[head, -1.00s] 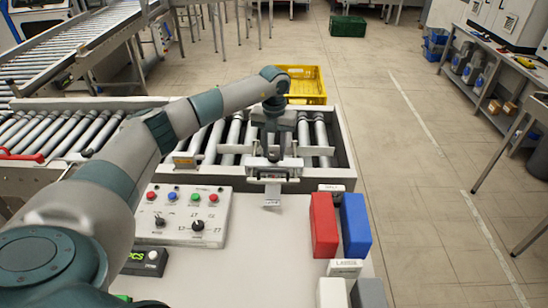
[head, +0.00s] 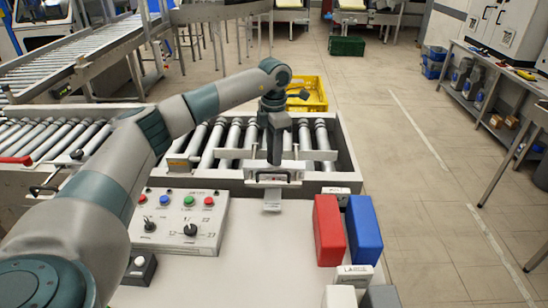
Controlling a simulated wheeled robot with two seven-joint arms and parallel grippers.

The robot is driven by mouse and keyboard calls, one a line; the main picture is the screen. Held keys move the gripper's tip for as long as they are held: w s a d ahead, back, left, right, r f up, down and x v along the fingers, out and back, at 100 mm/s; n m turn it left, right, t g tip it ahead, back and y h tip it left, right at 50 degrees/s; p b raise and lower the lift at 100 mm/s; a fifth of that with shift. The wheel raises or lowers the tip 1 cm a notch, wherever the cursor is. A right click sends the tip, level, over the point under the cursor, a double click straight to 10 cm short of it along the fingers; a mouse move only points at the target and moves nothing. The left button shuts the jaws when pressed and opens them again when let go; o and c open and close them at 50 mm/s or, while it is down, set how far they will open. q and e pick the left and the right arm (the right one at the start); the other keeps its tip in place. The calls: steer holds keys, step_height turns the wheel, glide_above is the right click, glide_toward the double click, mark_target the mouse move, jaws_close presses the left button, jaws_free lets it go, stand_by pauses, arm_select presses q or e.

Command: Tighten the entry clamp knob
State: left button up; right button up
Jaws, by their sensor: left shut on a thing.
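My left arm reaches in from the left, and its left gripper (head: 275,158) points down at the near rail of the roller conveyor (head: 331,170). The jaws show edge-on, shut on the entry clamp knob, which is mostly hidden behind the dark fingers. The metal clamp bracket (head: 273,179) sits on the conveyor's near edge, just below the fingers. A small pale label plate (head: 272,201) hangs in front of it. My right gripper is not in view.
A control panel (head: 177,220) with coloured buttons and dials lies left of the clamp. A red block (head: 328,232) and a blue block (head: 363,230) stand at the right. A yellow crate (head: 313,90) is behind the conveyor. The white table between is clear.

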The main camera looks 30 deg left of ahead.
arm_select(q)
steer(key=shift+r+m+b, duration=0.1)
steer(key=shift+m+b, duration=0.45)
steer(key=shift+m, duration=0.75)
steer(key=o, duration=1)
steer(key=shift+o, duration=0.2)
steer(key=shift+r, duration=0.1)
